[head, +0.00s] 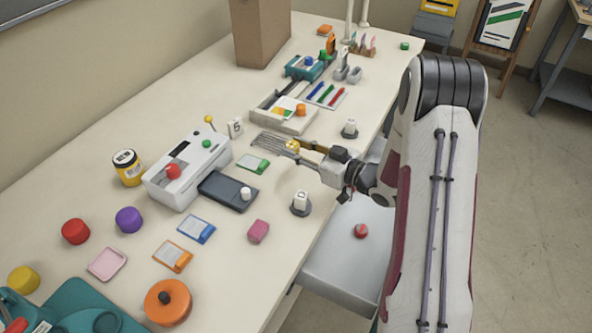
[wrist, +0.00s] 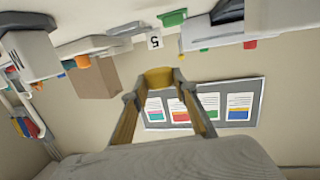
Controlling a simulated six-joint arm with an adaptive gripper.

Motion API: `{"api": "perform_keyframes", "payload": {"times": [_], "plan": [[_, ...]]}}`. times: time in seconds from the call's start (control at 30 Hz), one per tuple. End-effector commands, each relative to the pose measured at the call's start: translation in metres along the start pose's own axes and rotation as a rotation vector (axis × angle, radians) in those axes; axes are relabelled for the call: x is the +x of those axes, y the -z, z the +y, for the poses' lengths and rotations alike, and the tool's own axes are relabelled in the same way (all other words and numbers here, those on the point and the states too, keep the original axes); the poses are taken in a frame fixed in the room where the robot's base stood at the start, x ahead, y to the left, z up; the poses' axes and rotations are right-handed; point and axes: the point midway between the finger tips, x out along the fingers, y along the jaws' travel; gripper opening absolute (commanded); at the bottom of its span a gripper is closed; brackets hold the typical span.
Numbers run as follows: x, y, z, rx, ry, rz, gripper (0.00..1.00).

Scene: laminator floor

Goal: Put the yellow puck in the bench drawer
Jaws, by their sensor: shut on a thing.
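My gripper (head: 300,150) is over the far middle of the bench, shut on the yellow puck (head: 292,146). In the wrist view, the yellow puck (wrist: 160,76) sits between the two fingertips of my gripper (wrist: 160,82), which partly cover its sides. It appears held above the bench surface, near a wire rack. The bench drawer (head: 335,285) looks like the grey, open-topped compartment sticking out from the bench's right edge. A red and white round thing (head: 361,231) lies in it. My arm hides part of its right side.
A white laminator (head: 190,168), a dark scale-like device (head: 228,191) and a white stand marked D (head: 301,203) are on the bench. Another yellow round block (head: 24,279) is at the near left, with red (head: 75,231) and purple (head: 128,219) ones. A cardboard box (head: 262,35) stands behind.

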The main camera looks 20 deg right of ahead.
Motion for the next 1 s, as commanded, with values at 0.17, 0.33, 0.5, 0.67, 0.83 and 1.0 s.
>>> {"api": "perform_keyframes", "payload": {"times": [0.17, 0.33, 0.5, 0.67, 0.83, 1.0], "plan": [[0.003, -0.021, 0.0, 0.002, 0.001, -0.001, 0.08], [0.005, -0.036, 0.0, 0.001, 0.0, 0.0, 0.08], [0.006, -0.042, 0.0, 0.0, -0.001, 0.0, 0.08], [0.006, -0.042, 0.0, -0.001, -0.001, 0.001, 0.08], [0.006, -0.043, 0.0, 0.0, -0.001, 0.001, 0.08], [0.008, -0.05, 0.0, 0.001, -0.001, 0.0, 0.08]]}}
